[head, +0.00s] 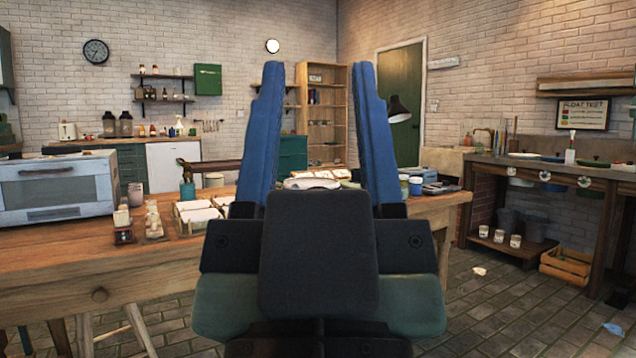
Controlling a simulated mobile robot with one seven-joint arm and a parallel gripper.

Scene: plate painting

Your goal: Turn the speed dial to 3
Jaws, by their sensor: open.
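My gripper (317,75) fills the middle of the head view, its two blue fingers pointing up and spread apart. It is open, with nothing between the fingers. I cannot make out a speed dial or any numbers. A pale round plate-like thing (312,183) on the wooden table (60,268) shows between the fingers, partly hidden by my gripper. I cannot tell whether it rests on a machine with a dial.
A grey oven-like box (58,185) stands on the table's left, beside small bottles and white tiles (200,215). A dark workbench (545,170) stands right, with a crate (567,265) below; brick floor lies between.

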